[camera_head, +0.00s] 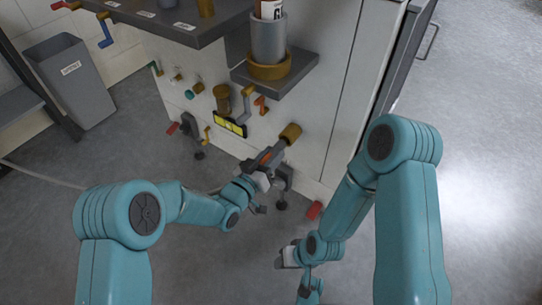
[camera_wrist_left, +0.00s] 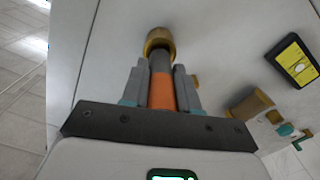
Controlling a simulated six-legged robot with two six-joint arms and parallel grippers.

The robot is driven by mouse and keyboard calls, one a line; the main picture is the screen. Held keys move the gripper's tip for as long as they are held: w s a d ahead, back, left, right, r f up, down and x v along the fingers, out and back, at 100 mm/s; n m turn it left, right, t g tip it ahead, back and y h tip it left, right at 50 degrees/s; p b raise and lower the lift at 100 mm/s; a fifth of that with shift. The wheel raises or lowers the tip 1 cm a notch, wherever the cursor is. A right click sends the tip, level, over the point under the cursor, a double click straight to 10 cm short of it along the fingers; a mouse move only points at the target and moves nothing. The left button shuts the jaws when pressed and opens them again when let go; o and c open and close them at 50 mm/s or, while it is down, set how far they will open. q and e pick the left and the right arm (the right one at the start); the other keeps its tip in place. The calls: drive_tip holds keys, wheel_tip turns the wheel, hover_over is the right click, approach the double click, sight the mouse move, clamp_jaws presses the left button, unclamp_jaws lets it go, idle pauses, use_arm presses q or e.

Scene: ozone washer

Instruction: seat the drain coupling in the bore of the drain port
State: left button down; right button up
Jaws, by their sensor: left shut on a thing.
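The drain coupling is a grey cylinder with an orange band (camera_wrist_left: 161,92); in the head view its grey front part (camera_head: 279,146) shows. My left gripper (camera_wrist_left: 161,84) is shut on it, a finger on each side of the band. In the head view this gripper (camera_head: 265,160) points up and right at the panel. The brass drain port (camera_head: 291,132) stands out from the white panel; in the wrist view its ring (camera_wrist_left: 160,36) has a dark bore. The coupling's far end overlaps the ring's near edge; I cannot tell whether it is inside. My right gripper (camera_head: 287,256) hangs low, its fingers unclear.
A shelf (camera_head: 300,68) with a grey cylinder (camera_head: 268,40) in a brass cup juts out above the port. A yellow-black label (camera_head: 230,124), brass fitting and coloured handles sit left of it. A grey bin (camera_head: 72,80) stands far left. The floor at right is clear.

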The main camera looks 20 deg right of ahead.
use_arm(q)
drive_tip(key=shift+x, duration=1.9)
drive_tip(key=c, duration=0.8)
unclamp_jaws()
use_arm(e)
drive_tip(key=shift+w, duration=0.1)
use_arm(q)
drive_tip(key=shift+p+v, duration=2.65)
drive_tip(key=shift+v, duration=5.45)
use_arm(e)
drive_tip(key=shift+g, duration=0.4)
drive_tip(key=shift+s+a+r, duration=0.1)
drive_tip(key=shift+s+r, duration=0.35)
drive_tip(key=shift+r, duration=0.4)
drive_tip(key=shift+s+a+r, duration=0.1)
drive_tip(key=shift+s+r, duration=0.4)
drive_tip(key=shift+r, duration=0.4)
drive_tip(key=shift+s+a+r, duration=0.1)
drive_tip(key=shift+s+r, duration=0.35)
drive_tip(key=shift+r, duration=0.4)
